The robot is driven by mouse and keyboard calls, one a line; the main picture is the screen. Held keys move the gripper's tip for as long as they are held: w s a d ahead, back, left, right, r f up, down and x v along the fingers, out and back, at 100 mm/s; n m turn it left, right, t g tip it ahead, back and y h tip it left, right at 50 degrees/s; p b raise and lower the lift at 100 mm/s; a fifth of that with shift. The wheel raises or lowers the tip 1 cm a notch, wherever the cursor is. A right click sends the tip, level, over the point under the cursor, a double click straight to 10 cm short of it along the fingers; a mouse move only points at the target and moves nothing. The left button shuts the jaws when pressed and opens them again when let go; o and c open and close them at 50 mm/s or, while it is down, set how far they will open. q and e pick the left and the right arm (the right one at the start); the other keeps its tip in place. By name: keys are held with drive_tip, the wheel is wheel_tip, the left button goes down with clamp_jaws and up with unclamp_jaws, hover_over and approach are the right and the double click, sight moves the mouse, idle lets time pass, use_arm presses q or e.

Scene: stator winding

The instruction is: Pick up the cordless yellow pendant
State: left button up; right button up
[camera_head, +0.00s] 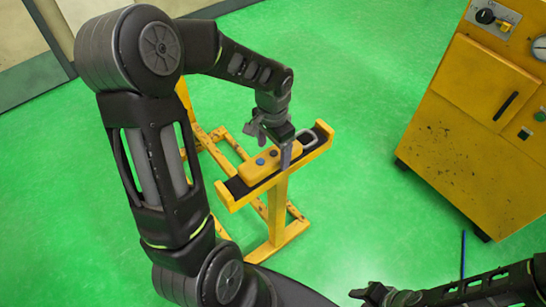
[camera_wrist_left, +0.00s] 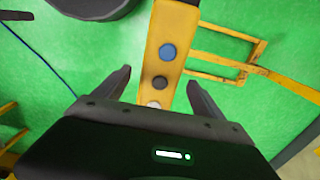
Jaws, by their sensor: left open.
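The yellow pendant (camera_head: 262,165) lies on the dark-topped tray of a yellow stand. Blue and dark buttons show on its near part, and a grey loop is at its far right end. My left gripper (camera_head: 276,150) is over the pendant from above, near its middle. In the left wrist view the pendant (camera_wrist_left: 173,28) runs between the spread fingers of my left gripper (camera_wrist_left: 158,78), with a visible gap on each side. My right gripper (camera_head: 368,294) is at the bottom of the head view, away from the stand, and its jaw opening is unclear.
The yellow stand (camera_head: 278,205) has a raised tray lip and a floor frame. A yellow control cabinet (camera_head: 470,125) with knobs and a handle stands at the right. Green floor (camera_head: 350,80) is clear between them. A thin blue cable (camera_head: 463,250) shows near the cabinet.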

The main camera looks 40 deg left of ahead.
use_arm(q)
wheel_tip(320, 180, down, 2)
drive_tip(key=shift+f, duration=0.1)
drive_tip(key=shift+c, duration=0.6)
clamp_jaws()
idle(0.7)
